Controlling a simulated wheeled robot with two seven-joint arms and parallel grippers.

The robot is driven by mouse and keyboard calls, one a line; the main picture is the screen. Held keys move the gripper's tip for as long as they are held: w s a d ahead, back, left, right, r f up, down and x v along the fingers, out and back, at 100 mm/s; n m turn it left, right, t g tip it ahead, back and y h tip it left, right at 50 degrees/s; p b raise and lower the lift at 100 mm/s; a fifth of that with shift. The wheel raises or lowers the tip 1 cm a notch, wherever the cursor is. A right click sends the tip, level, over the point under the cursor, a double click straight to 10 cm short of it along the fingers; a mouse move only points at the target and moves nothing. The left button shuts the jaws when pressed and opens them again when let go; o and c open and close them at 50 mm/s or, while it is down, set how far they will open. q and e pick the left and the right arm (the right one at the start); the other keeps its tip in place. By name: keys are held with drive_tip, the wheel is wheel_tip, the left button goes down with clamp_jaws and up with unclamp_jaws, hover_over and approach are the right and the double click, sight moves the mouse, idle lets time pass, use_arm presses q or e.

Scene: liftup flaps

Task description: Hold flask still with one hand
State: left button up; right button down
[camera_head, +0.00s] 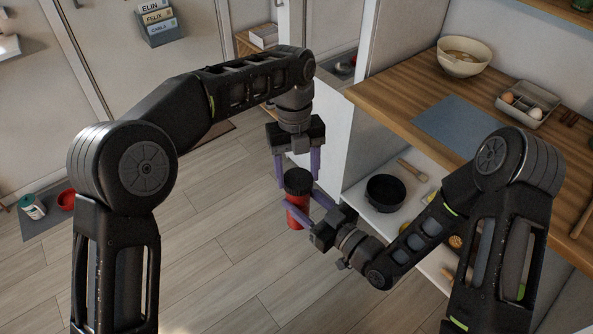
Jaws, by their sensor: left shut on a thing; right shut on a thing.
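The flask (295,214) has a red body and a black lid (298,181). It is held in the air above the wooden floor, about upright. My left gripper (297,178) comes down from above, with its purple fingers on either side of the black lid. It is shut on the lid of the flask. My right gripper (306,206) reaches in from the lower right, with its purple fingers around the red body. It is shut on the flask. The fingers and lid hide part of the body.
A wooden counter (400,108) at the right bears a bowl (464,57), a blue mat (455,124) and an egg tray (527,104). A black pot (385,192) stands on the shelf below. A red bowl (66,199) and a can (33,207) are at the far left.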

use_arm(q)
drive_tip(key=shift+r+m, duration=0.15)
drive_tip(key=shift+m, duration=0.85)
drive_tip(key=o, duration=1.3)
drive_tip(key=shift+w, duration=0.1)
drive_tip(key=shift+n, duration=0.3)
drive_tip(key=shift+c, duration=0.2)
